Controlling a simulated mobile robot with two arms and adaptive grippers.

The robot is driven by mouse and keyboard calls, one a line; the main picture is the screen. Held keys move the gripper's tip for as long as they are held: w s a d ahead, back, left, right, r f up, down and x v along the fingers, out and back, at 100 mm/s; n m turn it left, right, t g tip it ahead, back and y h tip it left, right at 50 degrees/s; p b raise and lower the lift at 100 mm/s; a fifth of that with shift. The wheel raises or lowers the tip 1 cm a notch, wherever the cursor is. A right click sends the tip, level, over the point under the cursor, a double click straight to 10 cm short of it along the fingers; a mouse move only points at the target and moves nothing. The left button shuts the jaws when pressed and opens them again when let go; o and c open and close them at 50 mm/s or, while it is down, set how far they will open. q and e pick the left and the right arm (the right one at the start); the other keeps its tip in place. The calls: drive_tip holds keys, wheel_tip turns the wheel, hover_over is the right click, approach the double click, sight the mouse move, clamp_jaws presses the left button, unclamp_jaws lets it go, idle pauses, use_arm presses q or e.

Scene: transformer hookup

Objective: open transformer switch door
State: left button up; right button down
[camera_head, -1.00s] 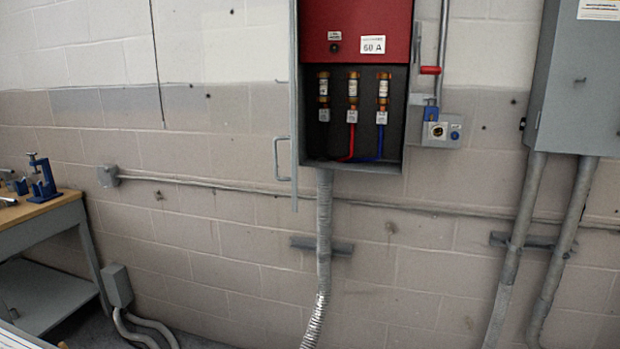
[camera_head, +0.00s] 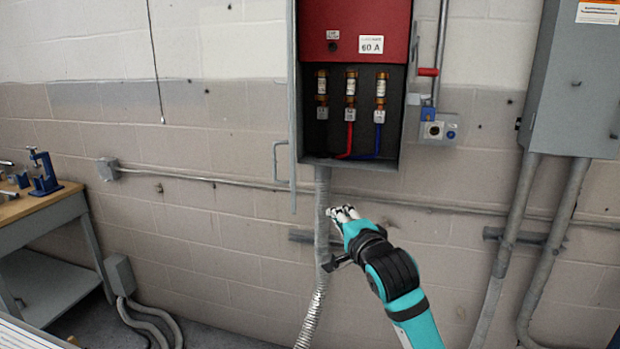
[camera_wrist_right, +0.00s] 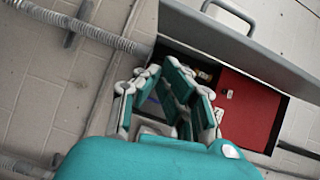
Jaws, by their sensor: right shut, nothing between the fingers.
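The grey transformer switch door (camera_head: 293,100) stands swung open, nearly edge-on, at the left side of the switch box (camera_head: 398,150). Its U-shaped handle (camera_head: 277,160) is on the door's left face. In the right wrist view the door (camera_wrist_right: 270,62) and handle (camera_wrist_right: 230,14) show at the upper right. My right gripper (camera_head: 343,212) is below the box, in front of the conduit, right of and lower than the handle. It also shows in the right wrist view (camera_wrist_right: 168,85), shut and empty, apart from the door. My left gripper is not in view.
Inside the box are a red panel (camera_head: 355,25) and three fuses with cables. A red lever (camera_head: 428,72) is on its right. A grey cabinet (camera_head: 580,90) hangs at far right. A workbench (camera_head: 45,205) stands at left.

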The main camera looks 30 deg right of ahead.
wheel_tip(320, 180, up, 4)
drive_tip(key=s+r+m, duration=0.1)
drive_tip(key=s, duration=0.1)
drive_tip(key=w+a+p, duration=0.1)
drive_tip(key=w+p, duration=0.3)
drive_tip(key=w, duration=0.8)
drive_tip(key=shift+f+t+p, duration=0.3)
drive_tip(key=shift+t, duration=0.1)
